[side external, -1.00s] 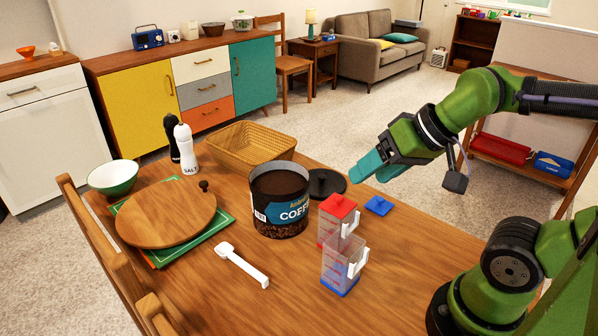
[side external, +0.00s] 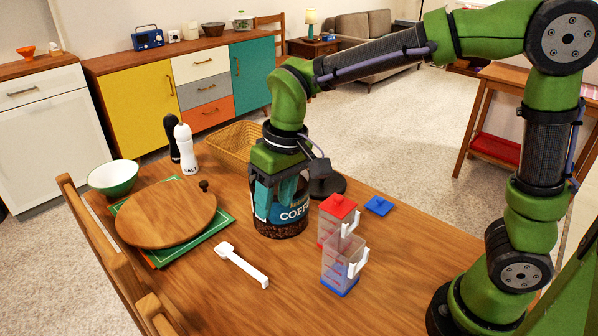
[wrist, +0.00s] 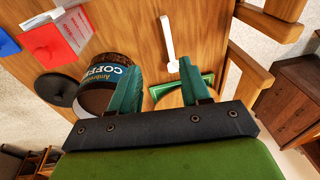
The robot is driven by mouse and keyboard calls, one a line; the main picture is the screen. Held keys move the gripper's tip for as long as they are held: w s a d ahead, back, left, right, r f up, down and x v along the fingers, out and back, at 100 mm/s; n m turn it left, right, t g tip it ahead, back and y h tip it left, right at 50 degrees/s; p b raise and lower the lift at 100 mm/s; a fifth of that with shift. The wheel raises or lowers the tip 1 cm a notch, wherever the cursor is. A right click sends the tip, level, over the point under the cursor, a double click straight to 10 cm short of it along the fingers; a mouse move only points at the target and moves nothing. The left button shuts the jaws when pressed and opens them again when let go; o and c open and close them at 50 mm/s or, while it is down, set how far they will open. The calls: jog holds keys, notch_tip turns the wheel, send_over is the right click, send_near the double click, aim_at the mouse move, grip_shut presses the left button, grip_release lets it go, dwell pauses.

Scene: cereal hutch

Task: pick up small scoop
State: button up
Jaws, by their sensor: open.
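The small scoop (side external: 243,266) is white with a long handle. It lies flat on the wooden table, left of the coffee can and in front of it. It also shows near the top middle of the wrist view (wrist: 168,42), ahead of the gap between my fingers. My gripper (side external: 273,212) points down with its teal fingers apart and empty. It overlaps the coffee can in the side view and is apart from the scoop. In the wrist view my gripper (wrist: 160,70) has the can beside its left finger.
The coffee can (side external: 283,228) is partly hidden by my gripper. Clear containers with a red lid (side external: 337,207) and blue base (side external: 340,286) stand right of it. Salt and pepper shakers stand behind. Table around the scoop is clear.

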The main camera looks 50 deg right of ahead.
aim_at(251, 269)
jog(key=w+a+f+g+h, duration=0.1)
jog(key=w+a+f, duration=0.1)
jog(key=w+a, duration=0.25)
jog(key=f, duration=1.6)
jog(key=shift+d, duration=0.3)
jog(key=shift+f, duration=0.25)
jog(key=shift+c, duration=0.3)
grip_shut()
